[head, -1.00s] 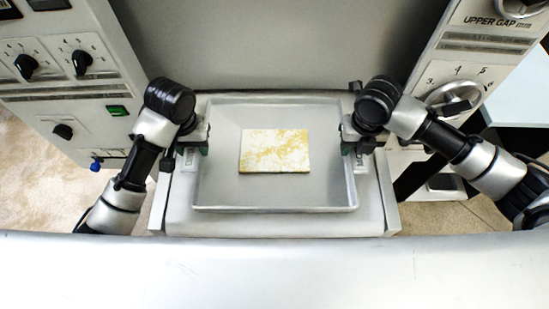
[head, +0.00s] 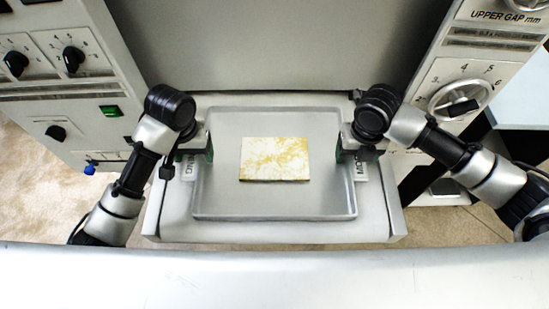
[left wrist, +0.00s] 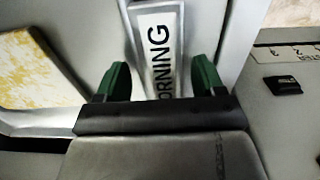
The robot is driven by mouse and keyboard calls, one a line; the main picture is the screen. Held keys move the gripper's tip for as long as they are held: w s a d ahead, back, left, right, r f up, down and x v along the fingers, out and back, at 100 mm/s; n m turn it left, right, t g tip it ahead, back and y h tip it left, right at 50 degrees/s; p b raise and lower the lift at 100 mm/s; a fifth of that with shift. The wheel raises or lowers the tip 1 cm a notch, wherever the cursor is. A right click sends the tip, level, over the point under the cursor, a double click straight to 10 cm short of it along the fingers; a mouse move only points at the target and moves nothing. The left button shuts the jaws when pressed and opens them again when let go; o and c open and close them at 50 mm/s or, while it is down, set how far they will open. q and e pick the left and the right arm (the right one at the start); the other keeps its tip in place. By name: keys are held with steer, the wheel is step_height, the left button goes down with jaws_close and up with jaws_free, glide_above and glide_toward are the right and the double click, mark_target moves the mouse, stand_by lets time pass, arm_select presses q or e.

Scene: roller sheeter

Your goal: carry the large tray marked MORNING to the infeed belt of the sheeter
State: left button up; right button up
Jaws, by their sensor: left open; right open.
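The large grey metal tray (head: 270,208) sits level on the pale bed (head: 275,230) at the front of the sheeter. A flat white slab with yellow marbling (head: 275,160) lies in it. A label on the tray's left side (head: 187,168) is partly covered; in the left wrist view the label (left wrist: 162,50) reads "ORNING", its first letter hidden. My left gripper (head: 196,156) is at the tray's left side, open, its green fingers (left wrist: 162,75) on either side of the label. My right gripper (head: 359,156) is open at the right side, by another label (head: 361,172). Finger contact cannot be told.
A control panel with dials (head: 73,60) stands at the left. An upper gap dial (head: 462,102) is on the right panel. A grey upright surface (head: 270,50) rises behind the tray. A pale surface (head: 270,280) crosses the foreground.

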steer(key=shift+r, duration=0.1)
arm_select(q)
step_height(320, 180, up, 12)
steer(key=shift+f, duration=0.15)
arm_select(e)
step_height(320, 180, up, 12)
stand_by(0.4)
stand_by(0.5)
